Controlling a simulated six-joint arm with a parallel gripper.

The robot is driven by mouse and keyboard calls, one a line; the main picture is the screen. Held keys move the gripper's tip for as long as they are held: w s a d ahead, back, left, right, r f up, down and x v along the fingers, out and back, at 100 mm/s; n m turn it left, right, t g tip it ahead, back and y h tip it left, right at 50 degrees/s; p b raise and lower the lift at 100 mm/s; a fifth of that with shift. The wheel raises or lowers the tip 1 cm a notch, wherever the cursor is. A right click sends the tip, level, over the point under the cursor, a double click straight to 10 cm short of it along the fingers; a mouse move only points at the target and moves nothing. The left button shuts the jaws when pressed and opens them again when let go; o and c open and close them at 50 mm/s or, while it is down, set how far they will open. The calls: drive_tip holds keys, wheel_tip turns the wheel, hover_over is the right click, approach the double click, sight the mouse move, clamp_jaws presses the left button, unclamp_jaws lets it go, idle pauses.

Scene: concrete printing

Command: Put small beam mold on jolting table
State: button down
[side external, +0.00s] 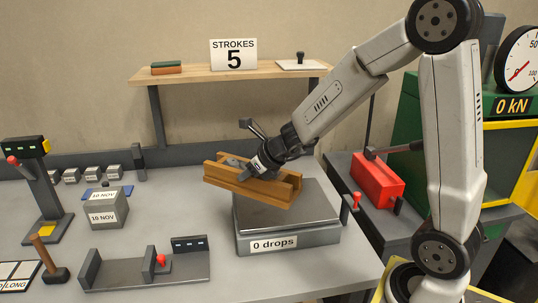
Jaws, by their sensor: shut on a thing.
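The small beam mold (270,191) is a brown, trough-shaped piece with raised long sides, tilted down to the right. My gripper (247,172) is shut on it near its left half and holds it over the jolting table. The jolting table (320,212) is a grey block with a flat, darker top plate and a label reading "0 drops". The mold hides the plate's back left part. I cannot tell whether the mold's lower right end touches the plate. Part of the trough's inside is hidden by my gripper.
A red-handled lever (355,199) stands at the jolting table's right side. A red box (377,180) is further right. A wooden shelf (205,75) with a "STROKES 5" sign (234,54) is behind.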

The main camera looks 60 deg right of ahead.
drive_tip(key=w+a+f+n+g+y, duration=0.2)
drive_tip(key=w+a+f+n+y, duration=0.3)
drive_tip(key=w, duration=0.5)
drive_tip(key=shift+a+f+n+g, duration=0.25)
drive_tip(key=shift+a+n, duration=0.3)
drive_tip(key=shift+n, duration=0.75)
drive_tip(key=shift+w, duration=0.1)
drive_tip(key=shift+w, duration=0.1)
drive_tip(key=w+f, duration=0.8)
drive_tip(key=w, duration=0.5)
drive_tip(key=shift+f, duration=0.35)
drive_tip(key=shift+w+f, duration=0.1)
